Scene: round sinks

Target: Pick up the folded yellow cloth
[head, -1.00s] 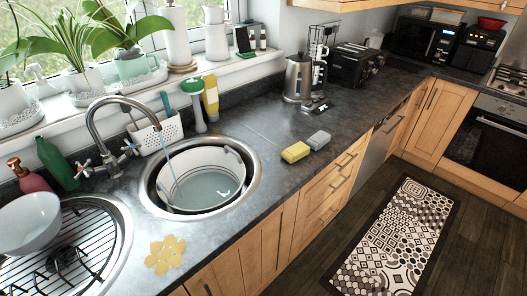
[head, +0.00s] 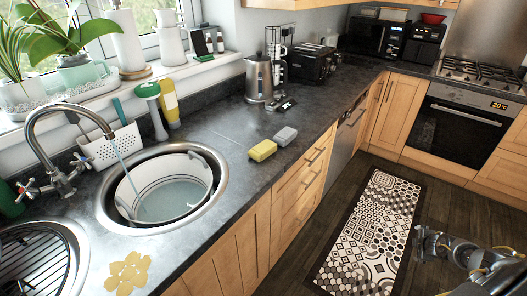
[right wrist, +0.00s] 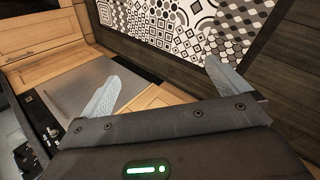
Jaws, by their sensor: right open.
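A small yellow block (head: 262,150), which looks like the folded cloth or a sponge, lies on the dark counter right of the round sink. A grey block (head: 286,136) of similar shape lies beside it. A flat, scalloped yellow piece (head: 127,273) lies at the counter's front edge, below the sink. My right gripper (right wrist: 161,84) is open and empty in the right wrist view, its fingers wide apart above the floor and cabinet fronts, away from the counter top. My right arm shows at the lower right of the head view. My left gripper is not in view.
A white tub (head: 168,190) with water sits in the sink under a running tap (head: 75,118). A kettle (head: 259,80) and toaster (head: 312,66) stand behind the blocks. A patterned mat (head: 370,235) lies on the open floor. Cabinet fronts drop below the counter edge.

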